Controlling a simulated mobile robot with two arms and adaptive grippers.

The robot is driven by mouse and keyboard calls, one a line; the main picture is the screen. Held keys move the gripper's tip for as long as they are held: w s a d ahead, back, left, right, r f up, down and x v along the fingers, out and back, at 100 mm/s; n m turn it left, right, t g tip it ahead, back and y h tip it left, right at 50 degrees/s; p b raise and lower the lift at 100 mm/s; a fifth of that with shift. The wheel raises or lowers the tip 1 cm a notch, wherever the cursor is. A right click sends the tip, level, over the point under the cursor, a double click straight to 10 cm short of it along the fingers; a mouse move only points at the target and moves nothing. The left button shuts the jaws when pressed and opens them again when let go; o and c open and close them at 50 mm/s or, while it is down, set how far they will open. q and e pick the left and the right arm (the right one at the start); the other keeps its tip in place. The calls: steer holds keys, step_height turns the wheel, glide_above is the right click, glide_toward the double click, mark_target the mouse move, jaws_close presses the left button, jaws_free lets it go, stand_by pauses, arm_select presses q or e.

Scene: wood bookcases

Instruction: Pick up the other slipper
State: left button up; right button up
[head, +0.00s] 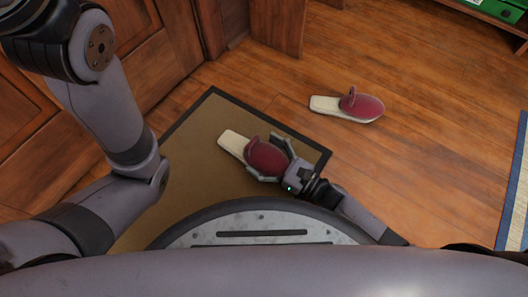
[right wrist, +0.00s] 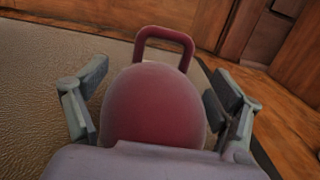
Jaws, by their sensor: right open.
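A slipper with a dark red toe (head: 266,158) and a cream sole lies on the brown mat (head: 190,178). My right gripper (head: 269,157) is open, with its fingers on either side of that toe. In the right wrist view the red toe (right wrist: 155,108) with its loop sits between the two spread fingers; contact cannot be told. A second, matching slipper (head: 362,106) lies on the bare wood floor to the upper right, apart from the gripper. My left arm shows at the left, but its gripper is out of view.
Wooden cabinet fronts (head: 150,55) stand along the upper left. A blue-edged rug (head: 516,200) lies at the right edge. A low shelf with green items (head: 495,8) is at the top right. The wood floor (head: 430,150) between is clear.

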steer(key=shift+s+d+r, duration=0.1)
steer(key=shift+r, duration=0.2)
steer(key=p+v, duration=0.3)
steer(key=v, duration=0.3)
steer(key=shift+s+d+p, duration=0.1)
steer(key=shift+d+p, duration=0.15)
steer(key=shift+p, duration=0.05)
steer(key=shift+s+d+f, duration=0.15)
steer(key=shift+s+d, duration=0.15)
steer(key=shift+d, duration=0.05)
